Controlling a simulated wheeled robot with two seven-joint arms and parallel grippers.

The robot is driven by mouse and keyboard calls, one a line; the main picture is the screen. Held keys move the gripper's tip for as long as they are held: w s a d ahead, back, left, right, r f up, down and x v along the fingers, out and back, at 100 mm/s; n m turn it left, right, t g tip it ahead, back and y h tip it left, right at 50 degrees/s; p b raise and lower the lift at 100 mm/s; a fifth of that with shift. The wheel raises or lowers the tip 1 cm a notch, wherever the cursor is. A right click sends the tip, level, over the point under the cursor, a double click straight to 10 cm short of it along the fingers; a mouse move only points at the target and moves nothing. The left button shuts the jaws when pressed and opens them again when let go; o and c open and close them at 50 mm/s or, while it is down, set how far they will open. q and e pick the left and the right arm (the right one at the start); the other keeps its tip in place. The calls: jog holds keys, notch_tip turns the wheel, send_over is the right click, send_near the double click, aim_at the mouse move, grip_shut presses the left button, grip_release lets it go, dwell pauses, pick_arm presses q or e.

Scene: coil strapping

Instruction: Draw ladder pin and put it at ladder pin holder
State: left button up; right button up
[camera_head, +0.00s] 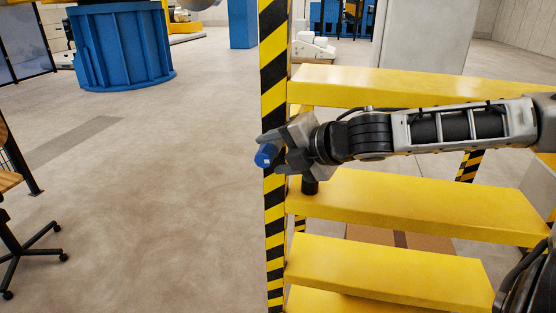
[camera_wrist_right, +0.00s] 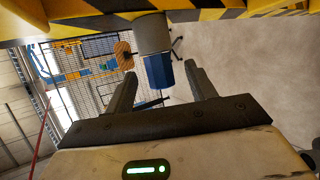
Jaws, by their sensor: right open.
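The ladder pin (camera_head: 266,155) shows its blue end at the striped ladder post. In the right wrist view its blue end (camera_wrist_right: 159,73) sits at the tip of a thick grey cylinder (camera_wrist_right: 152,33) that sticks out from the yellow-and-black edge. My right gripper (camera_head: 270,153) is at the post with its fingers on either side of the blue end. In the right wrist view the gripper (camera_wrist_right: 160,72) is open, and the blue end lies between the fingertips, with a visible gap on the right. I cannot identify the ladder pin holder. My left gripper is out of view.
The yellow-and-black post (camera_head: 273,80) stands upright beside yellow steps (camera_head: 400,205), which lie under my right arm. A blue drum-like base (camera_head: 122,50) is at the far left. A chair (camera_head: 22,240) stands at the left edge. The floor (camera_head: 160,190) between is clear.

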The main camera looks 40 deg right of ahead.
jog(key=shift+w+a+f, duration=0.2)
jog(key=shift+w+f, duration=0.15)
jog(key=shift+w, duration=0.25)
jog(key=shift+r, duration=0.1)
jog(key=shift+c, duration=0.7)
grip_shut()
jog(key=shift+s+a+b, duration=0.3)
jog(key=shift+s+a, duration=0.15)
jog(key=c, duration=1)
grip_release()
grip_shut()
